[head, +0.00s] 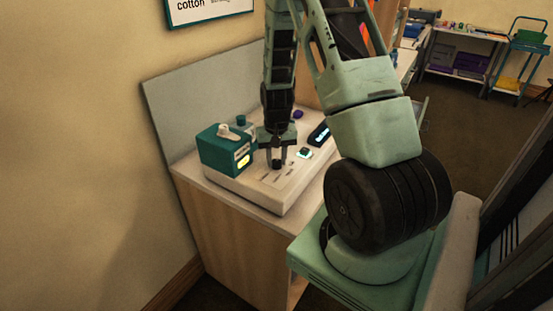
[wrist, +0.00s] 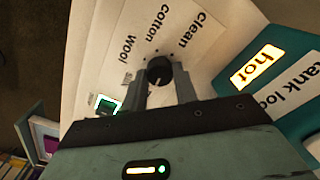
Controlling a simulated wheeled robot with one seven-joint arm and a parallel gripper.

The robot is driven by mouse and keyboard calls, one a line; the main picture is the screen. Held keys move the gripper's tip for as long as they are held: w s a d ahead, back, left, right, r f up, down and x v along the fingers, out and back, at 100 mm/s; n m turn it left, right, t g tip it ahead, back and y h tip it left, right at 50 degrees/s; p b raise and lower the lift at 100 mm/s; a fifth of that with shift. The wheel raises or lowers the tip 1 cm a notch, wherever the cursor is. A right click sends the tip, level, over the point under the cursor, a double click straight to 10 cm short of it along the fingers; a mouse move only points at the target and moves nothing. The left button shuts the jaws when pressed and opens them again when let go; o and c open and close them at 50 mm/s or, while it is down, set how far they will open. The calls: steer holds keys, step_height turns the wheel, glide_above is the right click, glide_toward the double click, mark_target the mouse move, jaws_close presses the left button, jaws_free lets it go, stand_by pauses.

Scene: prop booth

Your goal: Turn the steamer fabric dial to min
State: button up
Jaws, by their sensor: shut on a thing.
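The steamer (head: 252,190) is a pale sloped console with a teal tank block (head: 224,150) at its left. Its dial (wrist: 160,70) is a small round black knob, with a short light mark on its lower side in the wrist view. Labels reading clean, cotton and wool stand around it; I cannot read a "min" label. My gripper (wrist: 161,86) is shut on the dial, one finger on each side. In the head view my gripper (head: 277,150) comes down on the console from above, hiding part of the dial.
A lit "hot" sign (wrist: 256,65) is on the teal block, beside a "tank lock" label (wrist: 298,82). A green-lit switch (head: 304,153) and a dark display (head: 319,135) are right of my gripper. A grey back panel (head: 200,95) stands behind the console.

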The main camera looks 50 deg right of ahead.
mark_target(277, 161)
stand_by(0.3)
steer(key=o, duration=1)
steer(key=shift+c, duration=0.2)
step_height(277, 161, up, 18)
steer(key=b, duration=0.1)
steer(key=shift+f, duration=0.25)
